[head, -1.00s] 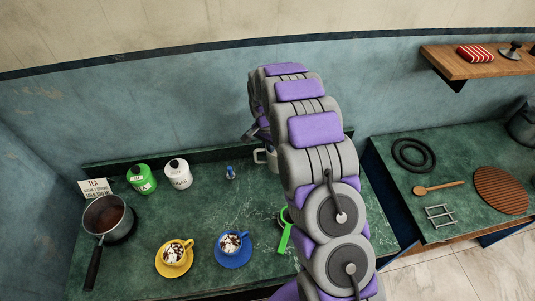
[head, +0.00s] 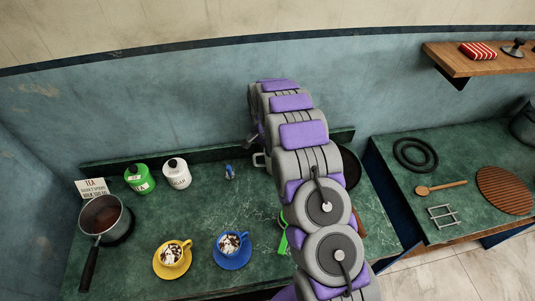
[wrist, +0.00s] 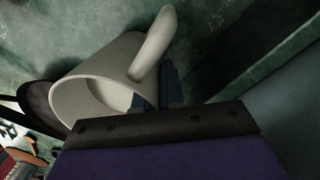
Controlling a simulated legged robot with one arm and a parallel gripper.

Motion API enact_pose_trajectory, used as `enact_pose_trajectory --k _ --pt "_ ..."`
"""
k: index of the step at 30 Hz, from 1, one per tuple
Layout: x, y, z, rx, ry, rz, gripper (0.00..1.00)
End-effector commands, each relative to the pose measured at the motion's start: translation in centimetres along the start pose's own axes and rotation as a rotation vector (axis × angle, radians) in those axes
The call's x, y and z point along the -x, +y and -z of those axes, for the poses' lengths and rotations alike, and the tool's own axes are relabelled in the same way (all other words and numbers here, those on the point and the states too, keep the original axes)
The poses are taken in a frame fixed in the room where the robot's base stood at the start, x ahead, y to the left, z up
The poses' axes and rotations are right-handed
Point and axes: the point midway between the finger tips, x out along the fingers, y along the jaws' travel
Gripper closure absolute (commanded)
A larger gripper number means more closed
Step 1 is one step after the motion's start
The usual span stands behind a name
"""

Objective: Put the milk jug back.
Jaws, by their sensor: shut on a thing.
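The milk jug (wrist: 88,98) is a cream-white vessel with a loop handle, seen large and tilted in the wrist view, with a pale inside. My gripper (wrist: 170,88) is shut on it, with dark fingers at the jug's wall beside the handle.
A dark round pan (head: 350,167) stands right of my arm, partly hidden. A small blue item (head: 230,171), a sugar jar (head: 177,174) and a green tea jar (head: 140,178) stand left. Two cups (head: 172,254) (head: 233,244) and a saucepan (head: 104,215) are farther forward. The counter's middle is clear.

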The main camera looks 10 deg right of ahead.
Motion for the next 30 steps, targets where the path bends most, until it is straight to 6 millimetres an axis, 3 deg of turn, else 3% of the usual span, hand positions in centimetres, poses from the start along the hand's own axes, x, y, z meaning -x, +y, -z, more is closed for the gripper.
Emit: enact_pose_trajectory --k 9,10,18,30 --pt "-0.17 -0.11 0.09 0.0 0.001 0.001 1.0" --pt "-0.18 -0.11 0.09 0.0 0.001 0.001 0.9" --pt "-0.18 -0.11 0.1 0.0 0.001 0.001 0.66" --pt "0.72 -0.13 0.14 0.0 0.002 0.003 0.66"
